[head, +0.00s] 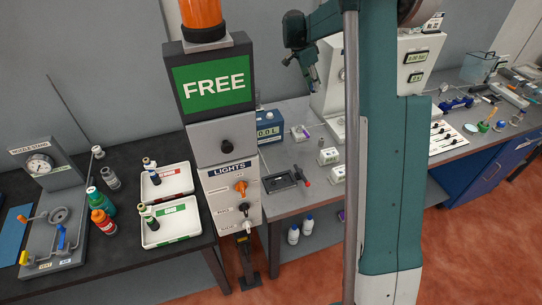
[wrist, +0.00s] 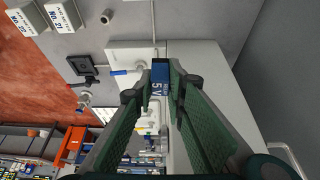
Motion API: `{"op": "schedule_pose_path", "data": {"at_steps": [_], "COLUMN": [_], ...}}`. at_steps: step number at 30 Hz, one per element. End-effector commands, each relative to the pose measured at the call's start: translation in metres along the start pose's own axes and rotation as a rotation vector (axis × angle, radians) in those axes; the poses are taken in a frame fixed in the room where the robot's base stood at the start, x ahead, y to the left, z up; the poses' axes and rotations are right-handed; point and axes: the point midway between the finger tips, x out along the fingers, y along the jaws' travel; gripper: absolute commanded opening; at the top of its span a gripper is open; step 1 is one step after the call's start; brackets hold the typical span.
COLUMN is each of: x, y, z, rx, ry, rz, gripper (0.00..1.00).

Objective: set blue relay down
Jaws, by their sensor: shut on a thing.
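My gripper (wrist: 160,88) is shut on the blue relay (wrist: 160,72), a small dark blue block with white marking on its side, held between the fingertips in the wrist view. In the head view my gripper (head: 309,72) hangs high above the grey bench, at the upper middle. The relay cannot be made out there. The relay looks clear of any surface.
The grey bench (head: 296,205) carries small white labelled blocks (head: 328,156), a black tray (head: 278,181) and a blue box (head: 270,130). A tall lights panel (head: 230,195) stands left of it. White trays (head: 168,181) sit on the black bench.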

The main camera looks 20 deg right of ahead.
Motion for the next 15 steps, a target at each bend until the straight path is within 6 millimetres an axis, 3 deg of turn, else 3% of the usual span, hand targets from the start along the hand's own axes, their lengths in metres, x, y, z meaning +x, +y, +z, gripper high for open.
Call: {"op": "schedule_pose_path", "data": {"at_steps": [8,15], "x": [-0.011,-0.025], "y": [0.011,0.027], "z": [0.027,0.065], "rx": [-0.173,-0.425], "ry": [0.000,0.000], "rz": [-0.072,-0.177], "gripper": [0.05,0.05]}}
